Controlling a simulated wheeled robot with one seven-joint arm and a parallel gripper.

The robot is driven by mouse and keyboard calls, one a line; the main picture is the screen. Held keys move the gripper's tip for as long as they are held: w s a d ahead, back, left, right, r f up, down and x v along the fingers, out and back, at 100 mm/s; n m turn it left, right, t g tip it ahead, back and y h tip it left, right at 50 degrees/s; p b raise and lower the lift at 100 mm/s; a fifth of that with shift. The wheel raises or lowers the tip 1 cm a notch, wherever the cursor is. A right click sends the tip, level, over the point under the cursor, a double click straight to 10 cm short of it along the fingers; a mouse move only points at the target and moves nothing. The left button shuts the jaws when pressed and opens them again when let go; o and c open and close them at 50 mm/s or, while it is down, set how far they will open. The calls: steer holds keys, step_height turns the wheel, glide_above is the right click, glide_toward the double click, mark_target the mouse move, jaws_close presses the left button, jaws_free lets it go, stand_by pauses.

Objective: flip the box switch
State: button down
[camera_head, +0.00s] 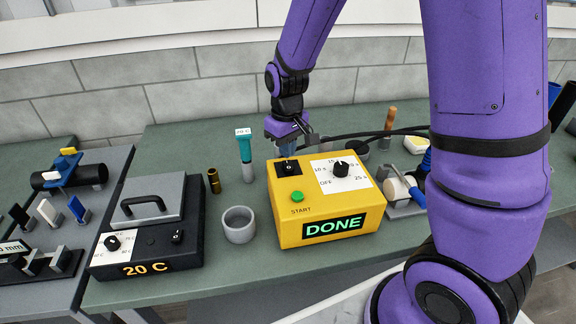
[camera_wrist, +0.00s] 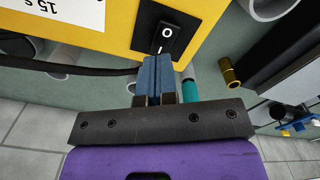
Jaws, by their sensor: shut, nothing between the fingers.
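The yellow box (camera_head: 330,207) stands on the green bench, with a dial, a green START button and a lit display reading DONE. Its black rocker switch (camera_head: 288,168) is on the top face at the back left. In the wrist view the switch (camera_wrist: 165,37) shows O and I marks. My gripper (camera_head: 288,153) is just behind the switch, pointing down. In the wrist view my gripper (camera_wrist: 156,62) is shut, its blue fingertips together and empty at the I end of the switch. I cannot tell whether they touch it.
A black box (camera_head: 148,255) reading 20 C and a grey cup (camera_head: 238,224) stand left of the yellow box. A teal tool (camera_head: 245,152) and a brass cylinder (camera_head: 214,180) stand behind. A black cable (camera_head: 372,134) runs past my gripper. The front bench strip is clear.

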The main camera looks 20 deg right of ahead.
mark_target(287, 162)
steer(key=shift+f, duration=1.15)
stand_by(0.6)
steer(key=shift+r, duration=0.1)
steer(key=shift+r, duration=3.45)
steer(key=s+d+r+m+t, duration=0.2)
steer(key=s+d+r, duration=0.1)
steer(key=s+r, duration=0.6)
steer(key=s+d+r+m+t, duration=0.1)
steer(key=s+d+r+t, duration=0.2)
steer(key=s+r, duration=0.7)
steer(key=s+d, duration=0.1)
steer(key=s, duration=0.3)
steer(key=shift+m, duration=0.4)
